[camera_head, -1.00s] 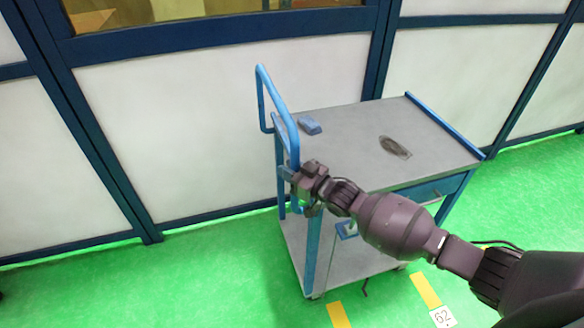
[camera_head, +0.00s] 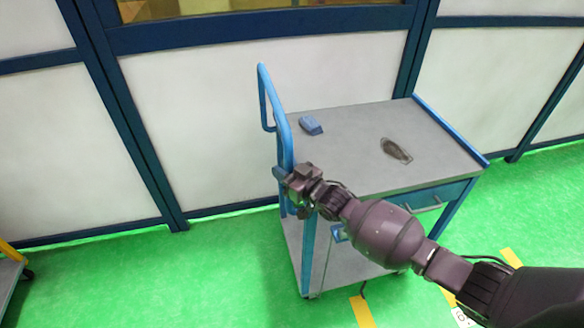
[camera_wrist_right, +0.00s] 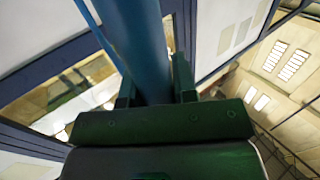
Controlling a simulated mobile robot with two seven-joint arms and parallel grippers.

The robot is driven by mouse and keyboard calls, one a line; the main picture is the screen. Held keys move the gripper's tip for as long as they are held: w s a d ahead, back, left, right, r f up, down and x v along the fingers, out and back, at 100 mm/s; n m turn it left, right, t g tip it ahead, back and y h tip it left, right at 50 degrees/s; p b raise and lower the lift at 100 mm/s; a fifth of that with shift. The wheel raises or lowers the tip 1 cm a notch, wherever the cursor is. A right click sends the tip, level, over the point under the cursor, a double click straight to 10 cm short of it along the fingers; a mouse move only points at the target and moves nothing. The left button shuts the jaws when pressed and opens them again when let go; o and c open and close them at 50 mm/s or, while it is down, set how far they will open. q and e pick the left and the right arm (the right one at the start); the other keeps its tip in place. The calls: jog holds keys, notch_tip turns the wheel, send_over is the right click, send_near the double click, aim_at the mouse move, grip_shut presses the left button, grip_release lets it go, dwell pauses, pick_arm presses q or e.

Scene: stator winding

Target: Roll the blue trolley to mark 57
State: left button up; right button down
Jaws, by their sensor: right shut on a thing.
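The blue trolley (camera_head: 350,125) stands on the green floor with its grey top and lower shelf showing. Its blue push handle (camera_head: 284,130) rises at its left end. My right gripper (camera_head: 291,178) is shut on the lower part of the handle. In the right wrist view the blue handle tube (camera_wrist_right: 143,50) runs between the two fingers (camera_wrist_right: 155,88). My left gripper is not in view. Mark 57 cannot be seen. A white floor label (camera_head: 463,318) beside the trolley is mostly cut off and hidden by my arm.
A blue block (camera_head: 311,125) and a dark flat item (camera_head: 396,151) lie on the trolley top. A white panel wall with blue frames (camera_head: 190,120) stands close behind. Another cart's corner (camera_head: 10,262) shows at the left edge. Green floor (camera_head: 150,275) lies open at left. Yellow floor strips (camera_head: 362,312) lie in front.

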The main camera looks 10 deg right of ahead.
jog(key=shift+s+a+r, duration=0.1)
jog(key=shift+a, duration=1.35)
jog(key=c, duration=0.9)
grip_release()
jog(key=shift+a, duration=0.2)
jog(key=shift+d, duration=0.25)
jog(key=v, duration=1)
jog(key=shift+s, duration=0.3)
jog(key=shift+d, duration=0.1)
